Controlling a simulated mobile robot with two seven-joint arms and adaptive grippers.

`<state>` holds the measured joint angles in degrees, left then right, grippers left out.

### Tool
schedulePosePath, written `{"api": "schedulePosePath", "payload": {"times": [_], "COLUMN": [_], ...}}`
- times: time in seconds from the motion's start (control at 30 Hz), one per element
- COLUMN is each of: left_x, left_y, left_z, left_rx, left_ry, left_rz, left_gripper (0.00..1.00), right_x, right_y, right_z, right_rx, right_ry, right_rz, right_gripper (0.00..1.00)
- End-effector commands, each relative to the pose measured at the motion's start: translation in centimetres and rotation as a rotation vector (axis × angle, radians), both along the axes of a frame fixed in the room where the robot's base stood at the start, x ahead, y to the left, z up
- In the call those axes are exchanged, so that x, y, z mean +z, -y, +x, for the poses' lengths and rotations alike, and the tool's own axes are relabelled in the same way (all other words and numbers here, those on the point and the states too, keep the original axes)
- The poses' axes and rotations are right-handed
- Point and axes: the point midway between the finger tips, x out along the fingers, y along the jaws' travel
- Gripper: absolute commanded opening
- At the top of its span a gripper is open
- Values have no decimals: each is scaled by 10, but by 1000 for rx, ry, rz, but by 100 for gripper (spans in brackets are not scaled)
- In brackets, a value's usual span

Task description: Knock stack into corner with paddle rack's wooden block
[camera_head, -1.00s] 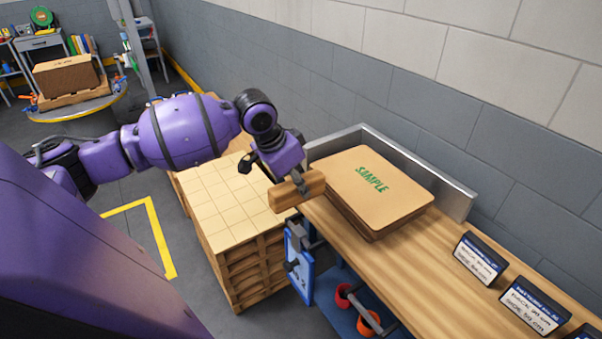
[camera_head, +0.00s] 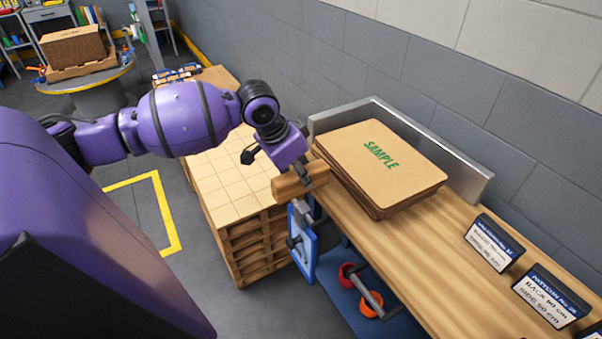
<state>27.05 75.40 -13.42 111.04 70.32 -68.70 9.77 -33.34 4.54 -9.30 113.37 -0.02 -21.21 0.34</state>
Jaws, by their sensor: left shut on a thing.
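The stack (camera_head: 362,148) of flat brown cardboard blanks, with green "SAMPLE" on top, lies on the wooden bench (camera_head: 440,258). Its lower sheets show a little unevenly along the near edges. A metal corner fence (camera_head: 440,153) runs behind it and turns at its far left. My left gripper (camera_head: 299,173) is shut on the wooden block (camera_head: 288,187), in front of the stack's left end, by the bench edge. The block seems apart from the stack, but the gap is hard to judge. The paddle rack (camera_head: 349,302) is below the bench's front edge. My right gripper is out of view.
A blue board (camera_head: 303,243) hangs at the bench's end below the block. A pallet stack (camera_head: 222,178) with a gridded tan top stands left of it. Label stands (camera_head: 493,243) sit on the right of the bench. A grey block wall (camera_head: 500,125) rises behind.

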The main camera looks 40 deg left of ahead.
Motion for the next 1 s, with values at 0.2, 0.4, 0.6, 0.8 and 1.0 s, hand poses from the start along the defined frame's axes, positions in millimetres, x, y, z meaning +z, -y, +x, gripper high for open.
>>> {"api": "schedulePosePath", "payload": {"times": [0.2, 0.4, 0.6, 0.8, 1.0], "left_x": [0, 0, 0, 0, 0], "left_y": [2, 4, 7, 9, 11], "left_z": [5, 11, 16, 21, 27], "left_rx": [0, 0, 0, 0, 0], "left_ry": [2, 3, 1, 1, 2], "left_rz": [-1, -1, 0, -2, -2], "left_gripper": [0, 0, 0, 0, 0], "right_x": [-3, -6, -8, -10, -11], "right_y": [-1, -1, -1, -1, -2], "right_z": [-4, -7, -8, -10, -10], "right_rx": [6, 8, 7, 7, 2], "right_ry": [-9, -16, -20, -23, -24], "right_rz": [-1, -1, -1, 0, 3], "right_gripper": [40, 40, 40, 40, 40]}}
